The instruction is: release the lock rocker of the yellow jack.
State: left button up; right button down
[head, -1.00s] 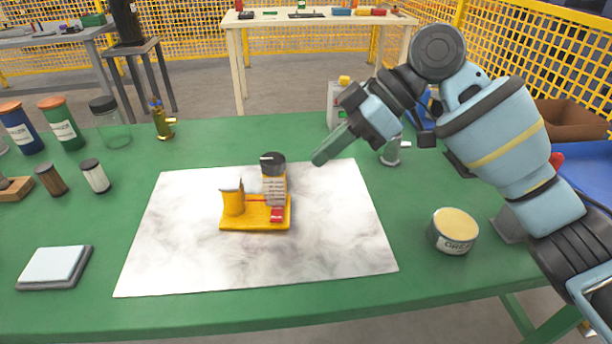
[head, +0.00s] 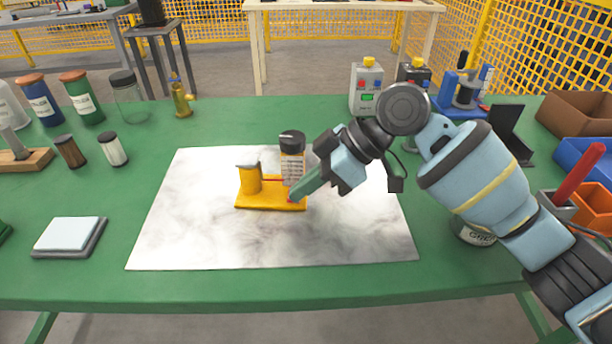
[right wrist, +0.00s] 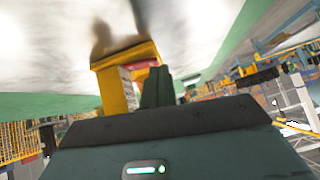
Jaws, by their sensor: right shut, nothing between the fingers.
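The yellow jack (head: 252,180) stands upright on a white marbled mat (head: 200,235). A small red part, seen as the lock rocker (right wrist: 140,65) in the right wrist view, sits at the jack's right side. My right gripper (head: 294,196) is shut and empty. Its green fingertips are at the front right of the jack's base, by the red part, and mostly hide it in the head view. I cannot tell whether they touch it. My left gripper is not in view.
A round tin (head: 470,232) stands partly behind my right arm. Jars (head: 82,97) line the back left, and a grey pad (head: 68,237) lies front left.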

dwell(0.3)
jog(key=shift+s+f+p, duration=0.1)
jog(key=shift+f+p, duration=0.05)
jog(key=shift+p, duration=0.3)
jog(key=shift+f, duration=0.1)
jog(key=shift+w+d+r, duration=0.1)
jog(key=shift+w+r, duration=0.25)
jog(key=shift+w, duration=0.4)
